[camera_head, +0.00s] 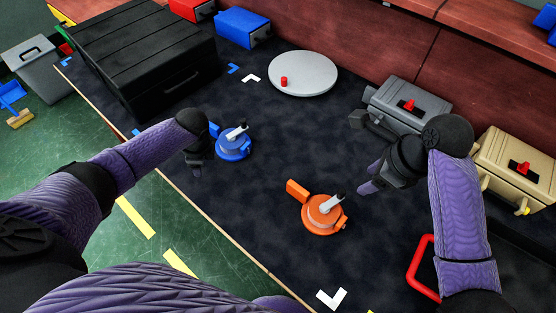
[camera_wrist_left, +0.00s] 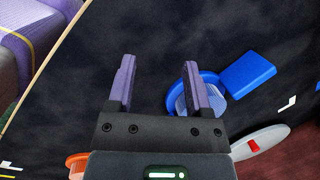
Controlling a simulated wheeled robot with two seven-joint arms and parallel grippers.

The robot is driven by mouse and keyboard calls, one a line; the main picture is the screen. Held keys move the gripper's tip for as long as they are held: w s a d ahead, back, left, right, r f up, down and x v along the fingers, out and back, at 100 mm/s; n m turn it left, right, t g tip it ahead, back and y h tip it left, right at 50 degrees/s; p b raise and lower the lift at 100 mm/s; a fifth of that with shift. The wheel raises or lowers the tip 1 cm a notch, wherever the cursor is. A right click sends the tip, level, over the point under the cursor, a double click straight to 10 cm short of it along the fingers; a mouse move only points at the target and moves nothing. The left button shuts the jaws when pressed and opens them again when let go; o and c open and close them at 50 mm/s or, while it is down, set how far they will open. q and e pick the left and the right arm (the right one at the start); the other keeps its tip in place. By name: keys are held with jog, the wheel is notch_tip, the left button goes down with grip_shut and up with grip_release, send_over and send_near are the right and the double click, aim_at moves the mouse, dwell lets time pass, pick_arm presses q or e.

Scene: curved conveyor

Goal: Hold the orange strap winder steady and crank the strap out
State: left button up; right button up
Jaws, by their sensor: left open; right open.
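The orange strap winder (camera_head: 323,214) lies on the dark mat in the head view, with an orange block at its upper left and a grey crank on top. A small part of it also shows at the lower left of the left wrist view (camera_wrist_left: 76,163). My right gripper (camera_head: 367,153) is open and empty, above and to the right of the orange winder. My left gripper (camera_wrist_left: 159,85) is open and empty, beside a blue strap winder (camera_wrist_left: 209,92); in the head view the blue winder (camera_head: 233,146) lies just right of that gripper.
A white round plate (camera_head: 308,75) with a red knob lies at the back. A large black box (camera_head: 140,60) stands at the upper left. Grey (camera_head: 408,107) and beige (camera_head: 515,168) boxes stand along the right side. A red handle (camera_head: 414,268) is near my right arm. Mat around the orange winder is clear.

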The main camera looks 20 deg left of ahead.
aim_at(293, 184)
pick_arm(q)
jog(key=d+m, duration=0.1)
jog(key=d, duration=0.3)
jog(key=w+d+r+m+h, duration=0.1)
jog(key=d, duration=0.3)
jog(key=w+d+r+m, duration=0.1)
jog(key=d+m, duration=0.1)
jog(key=d, duration=0.2)
jog(key=shift+w+r, duration=0.2)
jog(key=shift+w, duration=0.05)
jog(key=d+r+m, duration=0.1)
jog(key=d, duration=0.2)
jog(key=d+r+m+h, duration=0.1)
jog(key=d+r+m, duration=0.1)
jog(key=d, duration=0.2)
jog(key=d+r+m, duration=0.2)
jog(key=d, duration=0.2)
jog(key=shift+w+d+g+h, duration=0.2)
jog(key=shift+g+h, duration=0.1)
jog(key=shift+g, duration=0.1)
notch_tip(293, 184, down, 9)
jog(key=shift+f, duration=0.4)
grip_shut()
